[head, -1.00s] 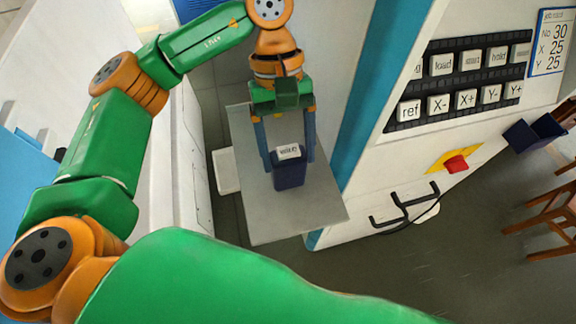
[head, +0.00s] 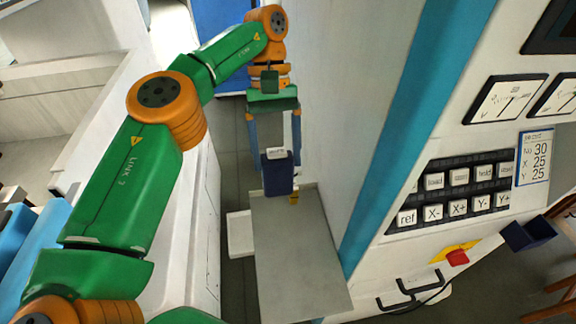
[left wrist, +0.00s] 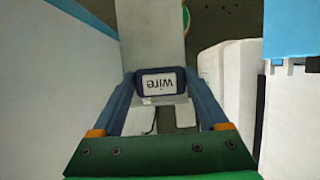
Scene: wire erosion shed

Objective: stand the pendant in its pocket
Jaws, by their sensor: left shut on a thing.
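The pendant, a dark blue box (head: 278,177) with a white label at its top, hangs between the two blue fingers of my left gripper (head: 275,158). The gripper is shut on it. In the left wrist view the pendant (left wrist: 143,76) sits between the fingertips (left wrist: 160,82), with its label reading "wire" upside down. A small yellow piece (head: 294,198) shows at its lower end. An open dark blue holder (head: 528,234), which looks like the pocket, is at the right side of the white machine, well apart from the pendant. My right gripper is not in view.
A grey shelf (head: 295,265) lies below and in front of the pendant. A tall white machine wall with a blue stripe (head: 410,130) stands right of it. The keypad (head: 458,190), red button (head: 457,257) and black handle (head: 410,292) are on the machine front.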

